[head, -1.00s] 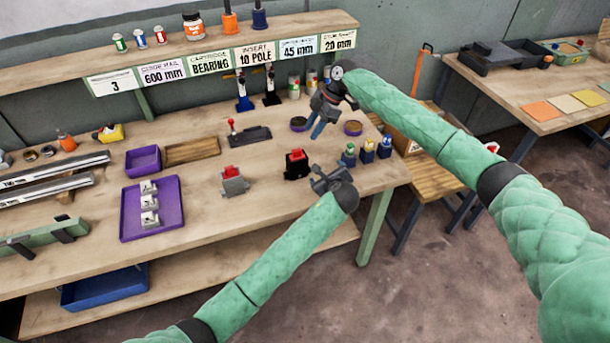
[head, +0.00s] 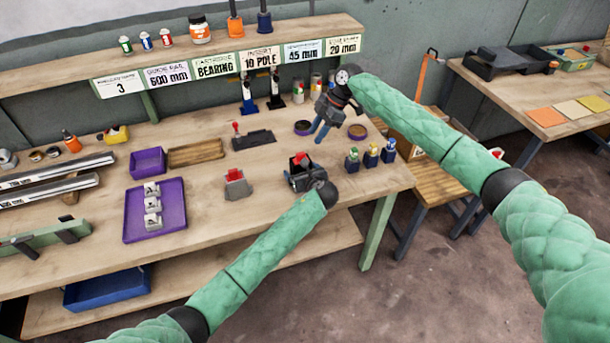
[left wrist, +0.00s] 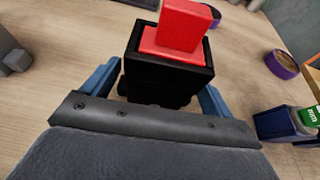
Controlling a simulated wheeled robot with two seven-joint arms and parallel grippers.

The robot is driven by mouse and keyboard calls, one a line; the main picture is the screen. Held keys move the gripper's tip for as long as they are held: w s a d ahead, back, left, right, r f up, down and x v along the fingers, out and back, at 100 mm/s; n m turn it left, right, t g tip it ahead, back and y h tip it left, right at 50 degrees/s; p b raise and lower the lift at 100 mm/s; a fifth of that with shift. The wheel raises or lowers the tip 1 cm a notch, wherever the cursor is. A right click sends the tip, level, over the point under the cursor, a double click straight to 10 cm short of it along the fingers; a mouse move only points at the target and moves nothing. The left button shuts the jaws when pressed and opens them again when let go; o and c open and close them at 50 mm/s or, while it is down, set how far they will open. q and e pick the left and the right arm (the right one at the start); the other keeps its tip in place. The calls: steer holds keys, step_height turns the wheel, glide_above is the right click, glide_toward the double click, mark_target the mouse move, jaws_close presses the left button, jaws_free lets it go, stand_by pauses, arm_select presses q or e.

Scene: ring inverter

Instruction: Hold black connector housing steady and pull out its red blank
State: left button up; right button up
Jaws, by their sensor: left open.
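The black connector housing (left wrist: 165,82) stands upright on the bench, with the red blank (left wrist: 182,25) seated in its top and sticking up. In the head view the housing is partly hidden behind my left gripper (head: 299,178), and the red blank shows above it (head: 301,159). My left gripper is open. In the left wrist view its blue fingers lie on either side of the housing, with a visible gap at least on the left. My right gripper (head: 323,128) hangs above the bench behind the housing, apart from it. Its finger opening is too small to judge.
A grey housing with a red top (head: 237,184) stands to the left. Several small bottles (head: 371,155) stand close to the right. Behind are a dark flat fixture (head: 254,140) and purple round dishes (head: 303,127). A purple tray (head: 133,228) lies farther left.

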arm_select(q)
steer(key=shift+w+a+f, duration=0.15)
steer(key=shift+w+f, duration=0.1)
steer(key=shift+w, duration=0.2)
